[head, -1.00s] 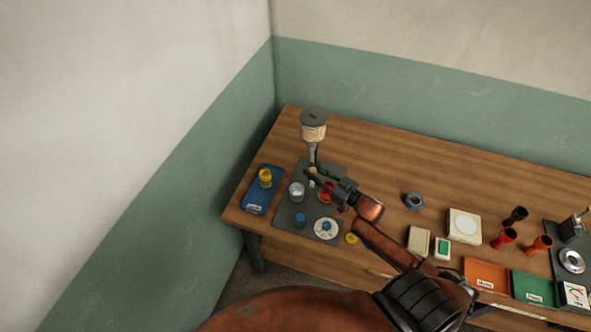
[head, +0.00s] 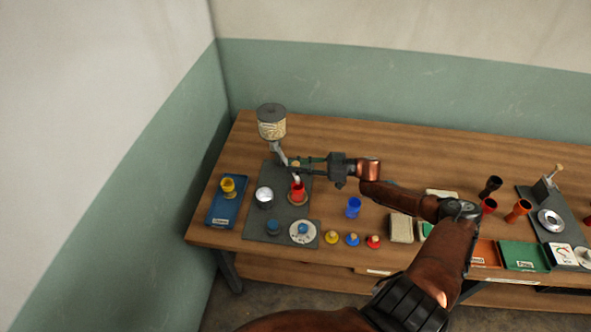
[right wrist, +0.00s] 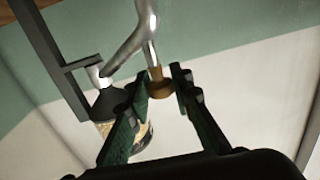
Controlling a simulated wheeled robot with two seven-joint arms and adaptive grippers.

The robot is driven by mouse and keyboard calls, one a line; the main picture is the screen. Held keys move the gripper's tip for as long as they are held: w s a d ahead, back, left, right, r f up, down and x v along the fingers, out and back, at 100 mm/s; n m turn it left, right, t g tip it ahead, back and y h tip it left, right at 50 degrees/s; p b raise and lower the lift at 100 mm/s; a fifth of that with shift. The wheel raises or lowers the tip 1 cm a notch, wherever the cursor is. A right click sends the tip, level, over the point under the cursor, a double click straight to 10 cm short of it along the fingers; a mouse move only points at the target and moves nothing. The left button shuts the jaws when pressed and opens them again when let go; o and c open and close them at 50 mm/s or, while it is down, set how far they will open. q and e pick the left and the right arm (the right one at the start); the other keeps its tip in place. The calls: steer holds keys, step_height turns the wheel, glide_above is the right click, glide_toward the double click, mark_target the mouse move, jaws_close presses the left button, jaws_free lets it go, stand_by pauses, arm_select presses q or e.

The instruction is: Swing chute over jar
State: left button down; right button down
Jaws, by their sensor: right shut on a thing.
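The hopper (head: 272,128), a grain-filled canister with a dark lid, stands at the back left on a post. Its silver chute (head: 278,152) slants down to the right, toward the red jar (head: 297,192) on a round pad. My right gripper (head: 292,164) reaches in from the right, just above the jar. In the right wrist view, the chute (right wrist: 133,42) runs to a wooden knob (right wrist: 158,86), which sits between the fingers; the gripper is shut on it. My gripper partly hides the chute's lower end, so its exact alignment with the jar is unclear. My left gripper is out of view.
The grey base plate (head: 252,227) also bears a silver cup (head: 264,197) and a white dial (head: 303,231). A blue tray (head: 222,214) with a yellow cup (head: 228,186) lies left. A blue cup (head: 353,207) and several coloured knobs are to the right.

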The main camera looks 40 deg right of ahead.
steer(key=shift+d, duration=0.1)
stand_by(0.3)
steer(key=c, duration=1.9)
jaws_free()
steer(key=shift+s, duration=0.1)
steer(key=shift+o, duration=1.1)
steer(key=v, duration=1.2)
